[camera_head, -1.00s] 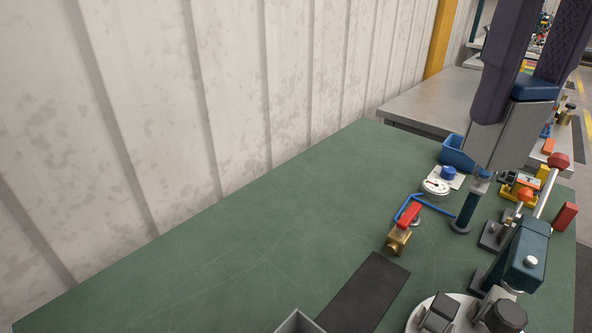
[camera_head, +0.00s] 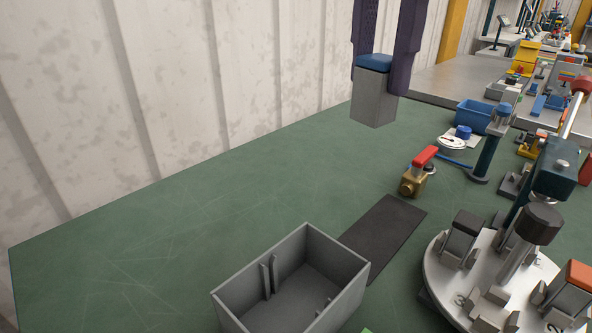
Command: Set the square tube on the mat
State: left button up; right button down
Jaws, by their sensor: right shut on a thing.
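The square tube (camera_head: 373,98) is grey with a blue upper end. My right gripper (camera_head: 381,76) comes down from the top of the head view and is shut on the tube's upper part. It holds the tube upright above the green bench, near its back edge. The mat (camera_head: 384,238) is a flat dark rectangle on the bench, below the tube in the picture and clear of things on its visible part. The grey bin hides part of its near left end. My left gripper is not in view.
An open grey bin (camera_head: 236,294) with dividers stands beside the mat. A brass valve with a red handle (camera_head: 414,182) stands near its far end. A round turntable fixture (camera_head: 440,273) is at right, a blue bin (camera_head: 474,116) behind. The bench's left is clear.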

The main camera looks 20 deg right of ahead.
jog(key=shift+w+d+f+n, duration=0.1)
jog(key=shift+d+f+n, duration=0.05)
jog(key=shift+f+n, duration=0.55)
jog(key=shift+f+b, duration=1.9)
jog(key=shift+f, duration=7.9)
jog(key=shift+f, duration=0.1)
jog(key=c, duration=0.5)
grip_release()
